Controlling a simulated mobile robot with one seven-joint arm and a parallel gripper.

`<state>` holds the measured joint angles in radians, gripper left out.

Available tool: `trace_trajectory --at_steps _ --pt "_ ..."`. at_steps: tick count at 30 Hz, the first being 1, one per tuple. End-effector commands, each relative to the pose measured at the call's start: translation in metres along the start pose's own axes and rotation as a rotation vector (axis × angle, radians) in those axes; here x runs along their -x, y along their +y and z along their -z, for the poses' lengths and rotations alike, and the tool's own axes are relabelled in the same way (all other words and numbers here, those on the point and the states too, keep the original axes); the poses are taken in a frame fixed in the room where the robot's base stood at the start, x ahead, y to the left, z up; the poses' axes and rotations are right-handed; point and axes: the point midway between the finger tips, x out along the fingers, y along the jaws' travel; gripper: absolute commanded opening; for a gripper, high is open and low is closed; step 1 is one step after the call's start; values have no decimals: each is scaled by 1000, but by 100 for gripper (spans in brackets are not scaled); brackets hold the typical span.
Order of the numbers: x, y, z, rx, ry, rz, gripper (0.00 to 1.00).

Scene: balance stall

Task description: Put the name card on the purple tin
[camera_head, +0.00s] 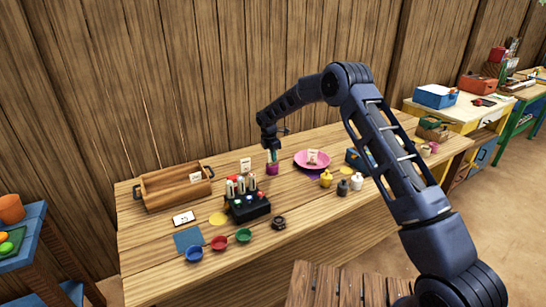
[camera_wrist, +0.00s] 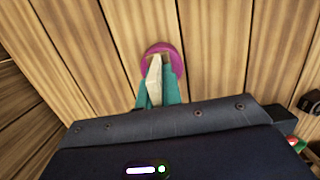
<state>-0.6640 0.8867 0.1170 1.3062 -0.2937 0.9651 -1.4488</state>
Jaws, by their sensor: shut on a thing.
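The purple tin (camera_head: 272,169) stands on the table, left of the pink plate. In the wrist view the purple tin (camera_wrist: 179,62) shows as a round purple shape just beyond my fingertips. My gripper (camera_head: 272,154) is directly above the tin, pointing down. In the wrist view my gripper (camera_wrist: 156,80) has its teal fingers shut on a thin cream card (camera_wrist: 154,72), which looks like the name card. The card's lower end is over or at the tin; I cannot tell whether they touch. The card's face is hidden.
A wooden crate (camera_head: 150,202) stands at the left and a black rack (camera_head: 250,212) of bottles in front of the tin. The pink plate (camera_head: 300,161) bears another card. Yellow (camera_head: 326,181), dark (camera_head: 342,189) and white (camera_head: 357,184) bottles stand right. Bowls line the front.

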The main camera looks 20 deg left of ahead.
Motion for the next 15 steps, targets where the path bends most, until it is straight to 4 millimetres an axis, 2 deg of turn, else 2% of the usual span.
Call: trace_trajectory --at_steps 4,5,6,8,15 --pt "-3 0 0 0 0 0 0" --pt "-3 0 0 0 0 0 13" --pt "-3 0 0 0 0 0 21" --pt "-3 0 0 0 0 0 29" --pt "-2 0 0 0 0 0 29"
